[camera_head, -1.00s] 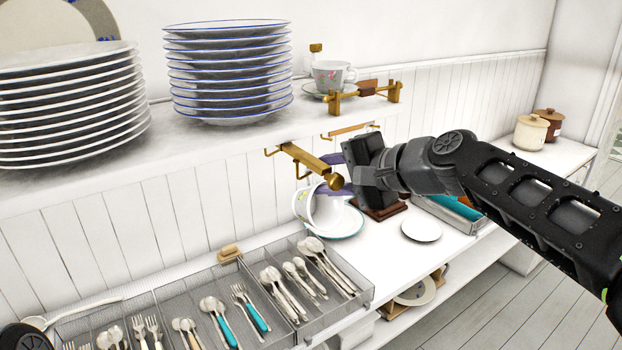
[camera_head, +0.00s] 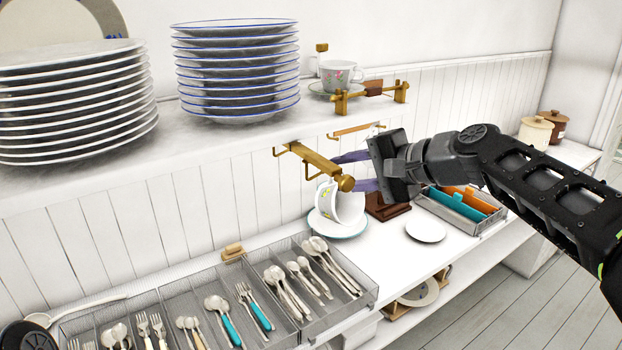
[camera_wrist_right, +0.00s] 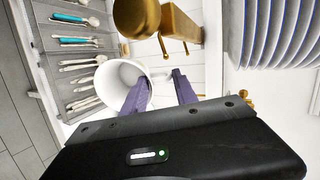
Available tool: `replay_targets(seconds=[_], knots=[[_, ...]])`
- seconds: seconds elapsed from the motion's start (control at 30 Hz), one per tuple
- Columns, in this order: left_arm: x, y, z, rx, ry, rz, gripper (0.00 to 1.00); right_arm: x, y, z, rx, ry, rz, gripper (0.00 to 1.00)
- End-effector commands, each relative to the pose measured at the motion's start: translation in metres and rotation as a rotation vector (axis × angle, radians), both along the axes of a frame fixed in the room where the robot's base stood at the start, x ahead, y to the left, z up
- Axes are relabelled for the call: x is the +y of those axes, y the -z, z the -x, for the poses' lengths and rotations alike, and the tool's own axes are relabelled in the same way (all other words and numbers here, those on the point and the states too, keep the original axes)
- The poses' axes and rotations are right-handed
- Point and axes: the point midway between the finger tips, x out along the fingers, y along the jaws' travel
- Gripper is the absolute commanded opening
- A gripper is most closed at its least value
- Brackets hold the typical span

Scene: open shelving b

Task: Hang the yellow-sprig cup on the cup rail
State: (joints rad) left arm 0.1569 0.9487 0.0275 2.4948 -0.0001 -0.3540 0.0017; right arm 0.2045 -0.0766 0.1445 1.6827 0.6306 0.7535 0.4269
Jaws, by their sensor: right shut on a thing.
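The white cup with yellow sprigs (camera_head: 345,207) is tilted just below the knobbed front end of the brass cup rail (camera_head: 320,162), which juts from under the shelf. In the right wrist view the cup (camera_wrist_right: 118,77) shows its open mouth, and the rail (camera_wrist_right: 145,18) is beside it. My right gripper (camera_head: 358,171) is shut on the cup at its handle side, with purple fingers (camera_wrist_right: 160,90) on either side of the handle. I cannot tell whether the handle touches a rail hook.
A saucer (camera_head: 337,228) lies on the counter below the cup. A wire cutlery tray (camera_head: 160,300) is at the front left. Plate stacks (camera_head: 237,75) and another cup (camera_head: 338,74) stand on the shelf above. A small white plate (camera_head: 425,230) and a cutlery box (camera_head: 462,212) are to the right.

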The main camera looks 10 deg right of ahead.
Motion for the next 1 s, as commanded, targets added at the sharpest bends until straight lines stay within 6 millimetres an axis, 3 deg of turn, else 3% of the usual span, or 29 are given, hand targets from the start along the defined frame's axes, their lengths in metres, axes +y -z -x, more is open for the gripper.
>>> replay_targets(seconds=[1.0], knots=[[0.0, -0.009, 0.0, 0.0, 0.0, 0.0, 0.46, -0.05, -0.008, -0.02, -0.006, 0.002, -0.003, 0.0]])
